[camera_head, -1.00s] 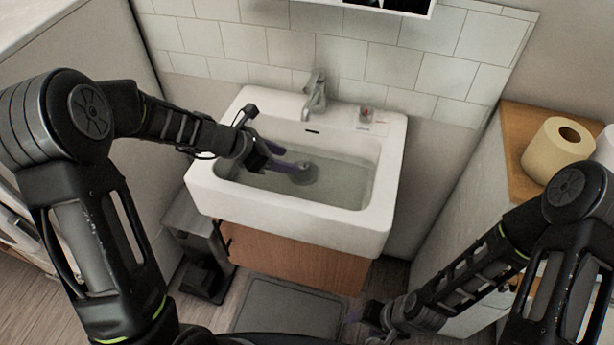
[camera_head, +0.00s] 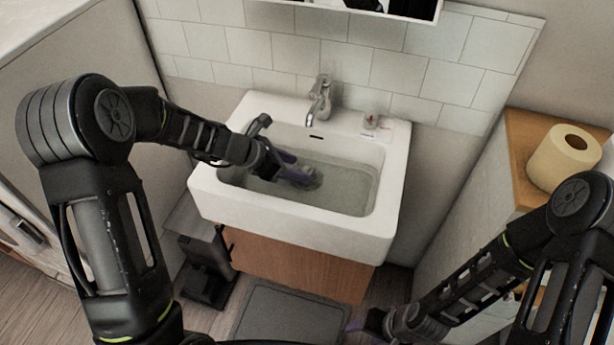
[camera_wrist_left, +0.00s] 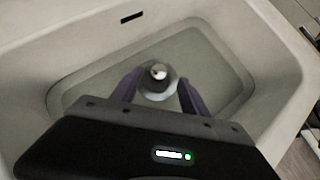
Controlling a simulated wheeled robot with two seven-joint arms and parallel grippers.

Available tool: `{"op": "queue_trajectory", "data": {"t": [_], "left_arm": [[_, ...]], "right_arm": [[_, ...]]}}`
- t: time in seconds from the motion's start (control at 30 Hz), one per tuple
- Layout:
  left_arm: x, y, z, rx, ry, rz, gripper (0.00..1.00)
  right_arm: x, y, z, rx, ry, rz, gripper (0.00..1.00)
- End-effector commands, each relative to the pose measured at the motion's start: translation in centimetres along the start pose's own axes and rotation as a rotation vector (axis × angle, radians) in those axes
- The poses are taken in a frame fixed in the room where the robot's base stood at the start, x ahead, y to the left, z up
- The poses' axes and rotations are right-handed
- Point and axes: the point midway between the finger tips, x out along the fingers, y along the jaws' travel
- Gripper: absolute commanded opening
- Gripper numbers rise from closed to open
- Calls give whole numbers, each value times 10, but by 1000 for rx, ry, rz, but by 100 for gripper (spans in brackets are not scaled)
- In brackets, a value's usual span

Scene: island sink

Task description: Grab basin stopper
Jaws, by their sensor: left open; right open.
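The basin stopper (camera_wrist_left: 158,80) is a round grey piece with a small bright knob on top. It sits inside the white sink basin (camera_head: 215,205). My left gripper (camera_wrist_left: 155,90) reaches into the basin with its purple fingers open, one on each side of the stopper in the left wrist view. In the head view the left gripper (camera_head: 300,172) partly hides the stopper (camera_head: 312,178). I cannot tell whether a finger touches it. My right gripper (camera_head: 358,325) is low at the bottom of the head view, away from the sink; only part of it shows.
A faucet (camera_head: 319,98) rises at the back of the sink. A small clear item (camera_head: 371,120) stands on the right rear rim. A wooden-topped cabinet (camera_head: 520,150) with a toilet roll (camera_head: 563,158) is at the right. A dark pedal bin (camera_head: 207,268) stands below left.

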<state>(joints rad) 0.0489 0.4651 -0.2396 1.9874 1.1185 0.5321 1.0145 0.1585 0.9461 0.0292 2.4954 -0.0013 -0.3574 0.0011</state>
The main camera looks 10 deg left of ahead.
Motion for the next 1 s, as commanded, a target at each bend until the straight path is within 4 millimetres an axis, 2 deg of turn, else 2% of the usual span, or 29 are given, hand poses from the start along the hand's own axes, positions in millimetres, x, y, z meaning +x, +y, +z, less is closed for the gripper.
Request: {"op": "queue_trajectory", "data": {"t": [0.4,1.0], "left_arm": [[50,1,2,0,1,-3,53],[51,1,3,1,0,-1,53]], "right_arm": [[1,0,0,0,0,0,57],[1,0,0,0,0,0,57]]}}
